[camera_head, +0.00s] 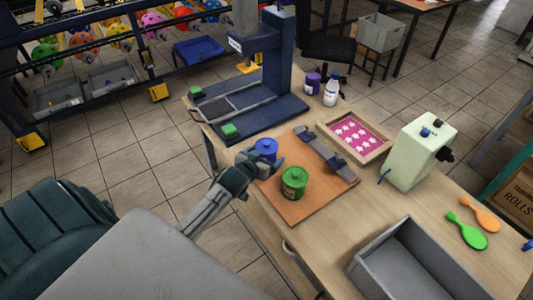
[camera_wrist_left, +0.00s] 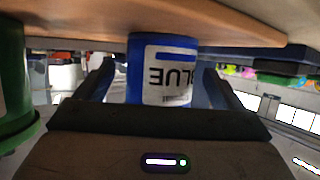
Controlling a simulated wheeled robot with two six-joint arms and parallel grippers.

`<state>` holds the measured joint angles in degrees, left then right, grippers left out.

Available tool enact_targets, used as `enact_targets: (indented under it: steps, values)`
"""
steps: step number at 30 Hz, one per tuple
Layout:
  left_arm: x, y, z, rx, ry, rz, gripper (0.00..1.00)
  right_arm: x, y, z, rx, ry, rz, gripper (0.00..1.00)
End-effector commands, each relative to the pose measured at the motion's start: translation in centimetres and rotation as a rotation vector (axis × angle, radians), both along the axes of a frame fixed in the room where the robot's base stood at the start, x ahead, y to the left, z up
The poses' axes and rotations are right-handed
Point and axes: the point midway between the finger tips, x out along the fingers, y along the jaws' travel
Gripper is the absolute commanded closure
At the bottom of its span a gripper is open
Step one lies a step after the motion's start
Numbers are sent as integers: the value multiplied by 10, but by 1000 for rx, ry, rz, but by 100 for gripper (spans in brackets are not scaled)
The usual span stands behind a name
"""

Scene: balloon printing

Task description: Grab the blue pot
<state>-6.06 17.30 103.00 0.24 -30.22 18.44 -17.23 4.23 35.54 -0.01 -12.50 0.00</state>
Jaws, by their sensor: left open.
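The blue pot (camera_head: 265,147) stands upright on the brown board (camera_head: 302,205) on the table. A green pot (camera_head: 293,184) stands on the board just right of the gripper. It also shows at the left edge of the wrist view (camera_wrist_left: 14,85). My right gripper is not in view.
A dark blue press (camera_head: 265,80) stands behind the pot. A clamp bar (camera_head: 325,153) lies on the board's right side. A pink-printed tray (camera_head: 357,135), a pale green machine (camera_head: 418,150) and a grey bin (camera_head: 410,262) occupy the right side.

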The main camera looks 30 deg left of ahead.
Motion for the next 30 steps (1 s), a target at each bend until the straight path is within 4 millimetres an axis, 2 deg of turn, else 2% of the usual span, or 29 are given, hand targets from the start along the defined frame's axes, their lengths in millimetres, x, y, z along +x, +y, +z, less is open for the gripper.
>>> enact_targets:
  steps: [3, 11, 18, 20, 30]
  values:
    - [10, 1, -4, 0, 0, -1, 11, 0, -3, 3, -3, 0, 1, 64]
    - [12, 1, -6, 1, 0, -1, 11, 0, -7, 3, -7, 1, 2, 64]
    - [12, 1, -6, 1, 0, -1, 56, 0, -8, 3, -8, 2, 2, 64]
    - [12, 1, -5, 1, -1, -1, 66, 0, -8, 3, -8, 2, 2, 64]
    - [12, 1, -2, 1, -2, -1, 65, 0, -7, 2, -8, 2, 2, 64]
